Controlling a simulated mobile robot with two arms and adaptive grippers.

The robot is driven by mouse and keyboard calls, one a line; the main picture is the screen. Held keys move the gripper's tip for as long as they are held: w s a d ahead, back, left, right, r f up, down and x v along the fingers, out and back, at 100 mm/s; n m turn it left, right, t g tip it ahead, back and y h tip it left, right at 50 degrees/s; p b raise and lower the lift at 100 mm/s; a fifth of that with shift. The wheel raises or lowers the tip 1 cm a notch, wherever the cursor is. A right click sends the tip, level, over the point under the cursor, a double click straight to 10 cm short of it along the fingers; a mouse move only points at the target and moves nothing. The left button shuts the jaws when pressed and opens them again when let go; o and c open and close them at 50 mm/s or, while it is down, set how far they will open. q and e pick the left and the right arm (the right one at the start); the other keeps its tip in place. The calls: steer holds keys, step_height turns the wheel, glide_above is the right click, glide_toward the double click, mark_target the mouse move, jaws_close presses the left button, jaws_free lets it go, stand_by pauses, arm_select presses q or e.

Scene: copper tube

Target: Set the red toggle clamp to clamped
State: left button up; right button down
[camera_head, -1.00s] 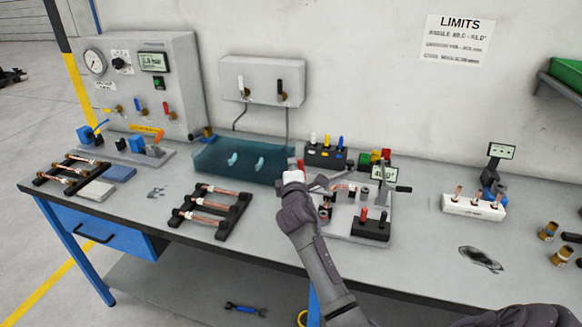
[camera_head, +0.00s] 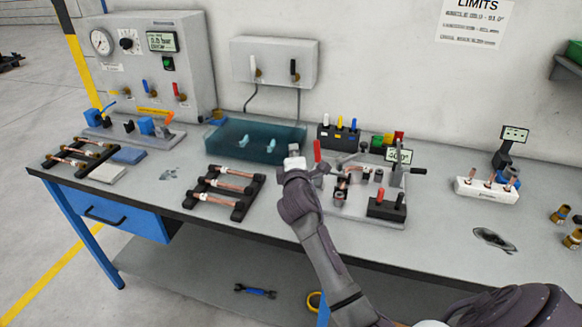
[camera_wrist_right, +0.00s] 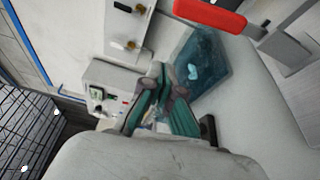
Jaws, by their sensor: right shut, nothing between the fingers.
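The red toggle clamp's handle (camera_head: 317,151) stands roughly upright at the left end of the grey bending fixture (camera_head: 345,208) in the head view. In the right wrist view the red handle (camera_wrist_right: 210,16) is large at the top, to the right of the fingers. My right gripper (camera_head: 294,151) is just left of the handle in the head view, with a small gap showing between them. Its green-padded fingers (camera_wrist_right: 160,88) are shut and empty. The clamp's lower parts are small and partly hidden by my right arm. My left gripper is not in view.
A teal translucent tray (camera_head: 225,143) lies behind and left of my gripper. A black rack with copper tubes (camera_head: 228,187) lies left of my arm. A black block with red and black knobs (camera_head: 387,208) stands on the fixture's front right.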

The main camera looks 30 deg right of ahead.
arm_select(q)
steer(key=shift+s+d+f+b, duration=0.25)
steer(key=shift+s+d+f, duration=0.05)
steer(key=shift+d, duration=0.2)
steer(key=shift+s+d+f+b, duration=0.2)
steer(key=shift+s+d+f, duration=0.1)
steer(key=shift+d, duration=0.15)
arm_select(e)
steer(key=v, duration=0.6)
steer(key=shift+s, duration=0.4)
